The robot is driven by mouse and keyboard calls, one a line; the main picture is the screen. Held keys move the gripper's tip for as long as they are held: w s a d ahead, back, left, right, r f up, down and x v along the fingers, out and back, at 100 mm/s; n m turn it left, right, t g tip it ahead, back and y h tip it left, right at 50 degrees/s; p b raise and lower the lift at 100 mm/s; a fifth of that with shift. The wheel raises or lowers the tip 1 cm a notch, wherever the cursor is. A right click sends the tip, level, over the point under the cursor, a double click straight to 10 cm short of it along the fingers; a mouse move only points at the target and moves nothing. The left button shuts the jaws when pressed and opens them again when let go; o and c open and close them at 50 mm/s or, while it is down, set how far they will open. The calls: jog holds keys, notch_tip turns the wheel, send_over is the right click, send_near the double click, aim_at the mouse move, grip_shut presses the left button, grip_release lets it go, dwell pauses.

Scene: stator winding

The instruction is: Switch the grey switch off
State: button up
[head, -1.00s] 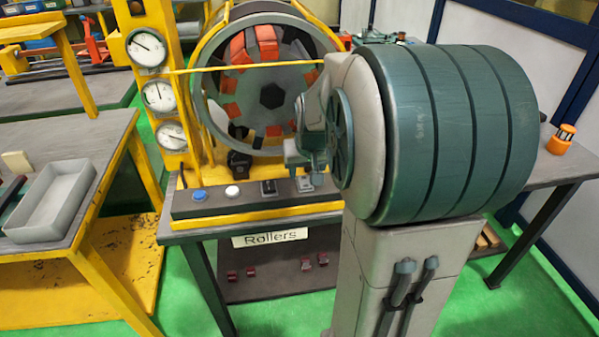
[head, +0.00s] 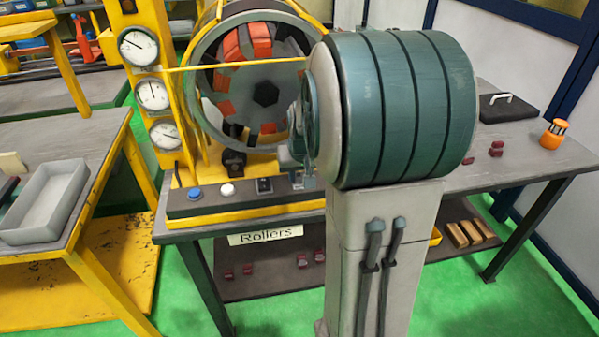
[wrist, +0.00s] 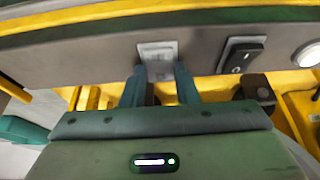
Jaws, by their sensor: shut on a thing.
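The grey switch (wrist: 158,52) sits on a pale plate on the front control panel. In the head view my gripper (head: 309,181) is at the right part of the panel, and my arm hides most of the switch there. I cannot tell which way the switch is tipped.
A black switch (wrist: 240,58) is beside the grey one, then a white button (head: 228,190) and a blue button (head: 195,194). The stator ring (head: 262,85) stands behind the panel. A grey tray (head: 45,205) lies on the left table. An orange lamp (head: 554,134) stands on the right.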

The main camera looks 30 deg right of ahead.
aim_at(300, 182)
jog(key=shift+w+r+g+p, duration=0.2)
jog(key=shift+r+g+p, duration=0.15)
jog(key=shift+g+p, duration=0.45)
jog(key=shift+w+d+g+y+p, duration=0.1)
jog(key=shift+w+g+y+p, duration=0.15)
jog(key=shift+p, duration=0.75)
jog(key=shift+o, duration=0.2)
jog(key=shift+f+g+p, duration=0.25)
jog(key=shift+g+p, duration=0.05)
jog(key=shift+g, duration=0.15)
jog(key=shift+c, duration=0.2)
jog(key=o, duration=1)
notch_tip(300, 182, up, 14)
jog(key=s, duration=0.1)
jog(key=shift+s+a, duration=0.15)
jog(key=shift+a, duration=0.05)
jog(key=shift+f, duration=0.15)
